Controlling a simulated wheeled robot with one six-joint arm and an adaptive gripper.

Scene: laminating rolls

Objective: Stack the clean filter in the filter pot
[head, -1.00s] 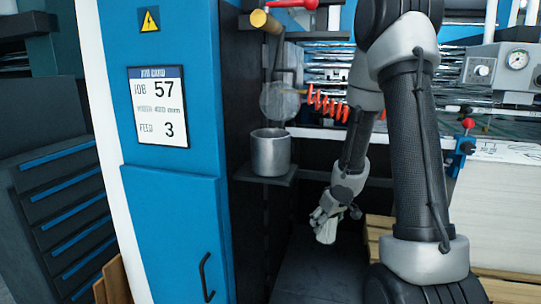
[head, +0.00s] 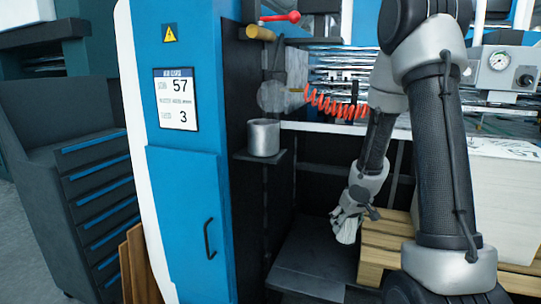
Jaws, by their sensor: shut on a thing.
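The filter pot (head: 263,139) is a grey metal cylinder standing upright on a small dark shelf on the side of the blue cabinet. My gripper (head: 347,226) hangs low to the right of the pot and below its shelf, pointing down. It is shut on a pale, whitish ribbed thing that looks like the clean filter (head: 346,235). The fingers hide part of the filter. The inside of the pot is mostly out of sight. A round, cloudy disc (head: 271,96) shows just above and behind the pot.
The blue cabinet (head: 185,190) stands left of the pot. A red coiled hose (head: 335,107) and a red-handled valve (head: 281,17) are near the pot. A wooden pallet (head: 385,250) with a white stack is at right. Dark floor lies below my gripper.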

